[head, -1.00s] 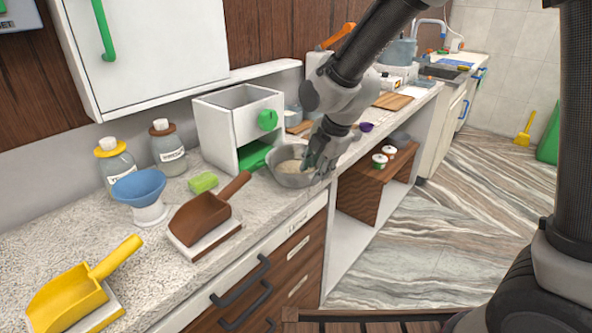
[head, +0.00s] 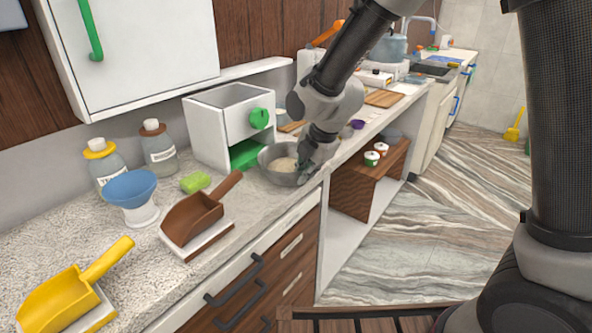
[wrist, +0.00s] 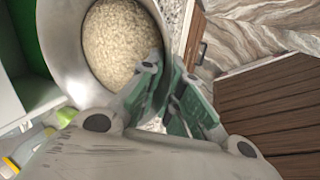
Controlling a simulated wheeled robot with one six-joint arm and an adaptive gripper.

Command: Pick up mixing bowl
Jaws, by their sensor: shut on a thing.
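The mixing bowl (head: 272,173) is a grey metal bowl holding a pale, grainy heap. It is at the counter's front edge in the head view, in front of the white box with the green knob. In the wrist view the bowl (wrist: 66,62) fills the upper left, with the grainy heap (wrist: 118,42) inside. My gripper (head: 304,172) is at the bowl's right side. In the wrist view my gripper (wrist: 166,103) has its green-padded fingers on either side of the bowl's rim, shut on it. Whether the bowl's base touches the counter is hard to tell.
The white box (head: 212,135) with a green knob stands just behind the bowl. A brown scoop (head: 197,215), a green sponge (head: 195,182) and a blue funnel (head: 131,187) are to the left. A wooden shelf (head: 362,190) with two small tubs is at the right, below counter height.

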